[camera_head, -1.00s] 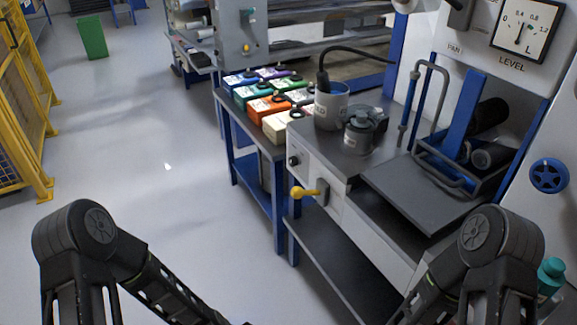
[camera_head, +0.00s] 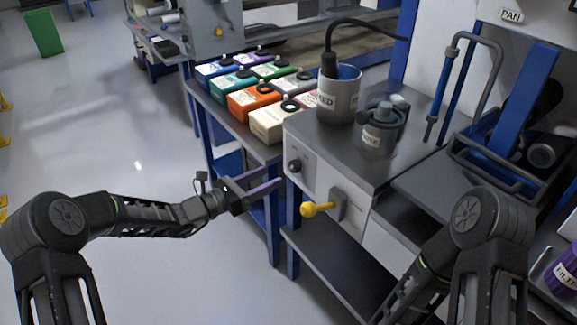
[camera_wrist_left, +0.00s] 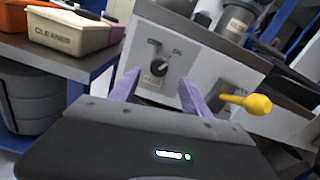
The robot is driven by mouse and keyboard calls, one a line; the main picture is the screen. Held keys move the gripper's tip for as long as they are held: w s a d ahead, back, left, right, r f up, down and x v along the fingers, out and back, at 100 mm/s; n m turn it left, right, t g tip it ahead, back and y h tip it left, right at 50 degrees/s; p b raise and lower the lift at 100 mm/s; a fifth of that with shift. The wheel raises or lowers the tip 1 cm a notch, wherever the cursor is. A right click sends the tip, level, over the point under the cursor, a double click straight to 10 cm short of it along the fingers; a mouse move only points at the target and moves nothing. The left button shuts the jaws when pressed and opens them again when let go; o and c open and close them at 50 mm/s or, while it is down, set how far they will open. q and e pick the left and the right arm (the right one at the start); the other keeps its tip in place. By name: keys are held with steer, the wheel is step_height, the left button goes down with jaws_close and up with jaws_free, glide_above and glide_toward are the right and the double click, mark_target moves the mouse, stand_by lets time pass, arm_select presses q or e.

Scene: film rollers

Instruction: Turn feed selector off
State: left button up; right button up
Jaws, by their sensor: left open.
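The feed selector is a small dark round knob (camera_head: 295,166) on the pale front panel of the bench unit. In the left wrist view the knob (camera_wrist_left: 160,67) has a label below it, apparently FEED, and position marks above it. My left gripper (camera_head: 274,187) is open, its purple fingers pointing at the panel, in front of and slightly below-left of the knob. In the left wrist view the knob appears between the two fingertips (camera_wrist_left: 158,80), with nothing held. Contact does not show. My right arm is at lower right; its gripper is out of view.
A yellow-handled lever (camera_head: 318,209) sticks out just right of the knob, near the fingers. Several coloured containers (camera_head: 252,100) stand on the side table. A FEED pot (camera_head: 338,95) sits on the unit's top.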

mark_target(291, 167)
arm_select(q)
steer(key=shift+f, duration=0.15)
steer(key=shift+w, duration=0.1)
steer(key=x, duration=0.7)
steer(key=shift+w+d+b, duration=0.15)
steer(key=shift+d+b, duration=0.15)
steer(key=shift+b, duration=0.05)
jaws_close()
stand_by(0.3)
